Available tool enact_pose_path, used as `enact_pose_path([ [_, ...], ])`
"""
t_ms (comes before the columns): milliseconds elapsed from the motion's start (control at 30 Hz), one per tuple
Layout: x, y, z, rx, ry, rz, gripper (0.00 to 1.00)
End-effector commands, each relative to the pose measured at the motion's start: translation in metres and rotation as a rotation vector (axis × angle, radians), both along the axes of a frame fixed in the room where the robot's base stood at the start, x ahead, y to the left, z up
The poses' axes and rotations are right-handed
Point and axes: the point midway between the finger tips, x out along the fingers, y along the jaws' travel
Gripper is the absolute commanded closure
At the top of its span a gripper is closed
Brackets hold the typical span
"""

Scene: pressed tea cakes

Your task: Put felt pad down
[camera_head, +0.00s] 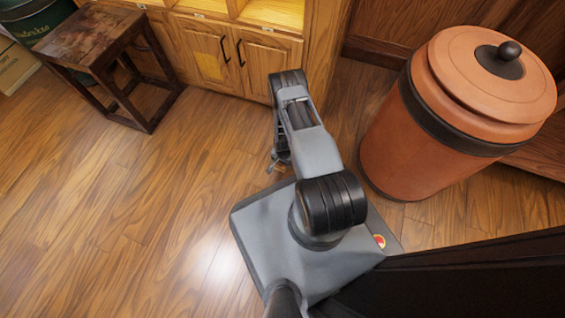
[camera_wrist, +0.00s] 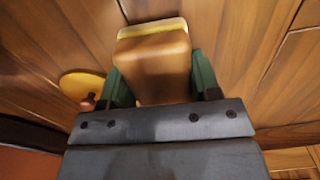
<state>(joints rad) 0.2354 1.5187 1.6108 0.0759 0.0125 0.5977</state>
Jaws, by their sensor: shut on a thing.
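In the wrist view, my gripper (camera_wrist: 160,76) is shut on a brown block with a pale yellow layer along its far edge, which I take to be the felt pad (camera_wrist: 153,50). The green fingers press on its left and right sides. Wooden planks lie beyond the pad; I cannot tell whether it touches them. In the head view, my gripper (camera_head: 276,161) shows only as a small dark part beside my arm, and the pad cannot be made out there.
A large orange lidded jar (camera_head: 430,130) stands right of my arm. A wooden cabinet (camera_head: 235,55) is behind it, and a dark stool (camera_head: 95,40) is at the upper left. The floor (camera_head: 120,220) at left is clear. A yellow round thing (camera_wrist: 82,86) shows left of the fingers.

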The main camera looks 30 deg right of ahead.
Motion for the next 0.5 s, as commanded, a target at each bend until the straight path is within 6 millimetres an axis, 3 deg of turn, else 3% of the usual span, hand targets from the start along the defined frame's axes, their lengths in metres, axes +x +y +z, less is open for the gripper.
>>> enact_pose_path([
  [467, -0.0005, 0.0000, -0.0057, 0.001, 0.001, 0.000, 0.81],
  [500, -0.0003, -0.0002, -0.0063, 0.000, 0.000, 0.000, 0.42],
])
